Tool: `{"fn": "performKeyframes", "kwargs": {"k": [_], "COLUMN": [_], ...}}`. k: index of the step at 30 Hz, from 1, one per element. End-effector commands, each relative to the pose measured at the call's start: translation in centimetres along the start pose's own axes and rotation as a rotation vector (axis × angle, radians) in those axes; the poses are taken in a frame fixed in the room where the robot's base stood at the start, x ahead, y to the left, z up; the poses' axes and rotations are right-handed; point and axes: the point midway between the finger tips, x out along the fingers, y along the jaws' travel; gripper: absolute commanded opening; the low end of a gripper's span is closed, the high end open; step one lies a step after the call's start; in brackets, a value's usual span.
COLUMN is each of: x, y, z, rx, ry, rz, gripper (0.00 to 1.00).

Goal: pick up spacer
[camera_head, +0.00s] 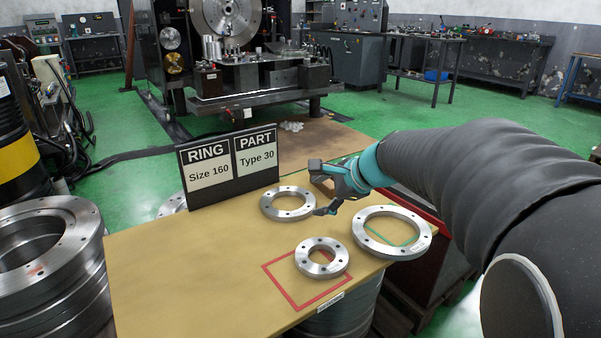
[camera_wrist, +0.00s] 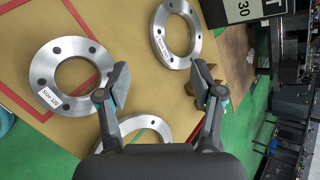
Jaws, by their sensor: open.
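Three flat metal rings with bolt holes lie on the tan table; I cannot tell which thing, if any of them, is the spacer. The small ring (camera_head: 322,272) lies by a red square outline and shows in the wrist view (camera_wrist: 45,75) with a "Size 120" label. The back ring (camera_head: 289,216) lies near the sign and shows in the wrist view (camera_wrist: 161,40). The large ring (camera_head: 390,251) lies over a green outline; in the wrist view my gripper partly hides it. My gripper (camera_head: 321,188) is open and empty above the table between the rings. A brown object (camera_wrist: 190,89) shows behind one finger.
A sign (camera_head: 228,165) reading "RING Size 160" and "PART Type 30" stands at the table's back edge. Stacked large rings (camera_head: 75,240) stand left of the table (camera_head: 170,290). The table's front left is clear. A machine (camera_head: 260,75) stands behind.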

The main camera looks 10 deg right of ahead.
Motion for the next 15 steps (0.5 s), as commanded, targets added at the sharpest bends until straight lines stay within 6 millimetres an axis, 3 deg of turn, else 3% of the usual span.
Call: {"fn": "performKeyframes", "kwargs": {"k": [1,7,12,15], "x": [1.4,4.8,6.2,6.6], "y": [-1.4,-7.3,-10.2,-11.1], "z": [-2.3,-10.7,-17.1,-19.6], "rx": [0.130,0.641,0.957,1.067], "ry": [-0.012,-0.087,-0.152,-0.179], "rz": [-0.035,-0.201,-0.311,-0.352], "gripper": [0.67,0.67,0.67,0.67]}}
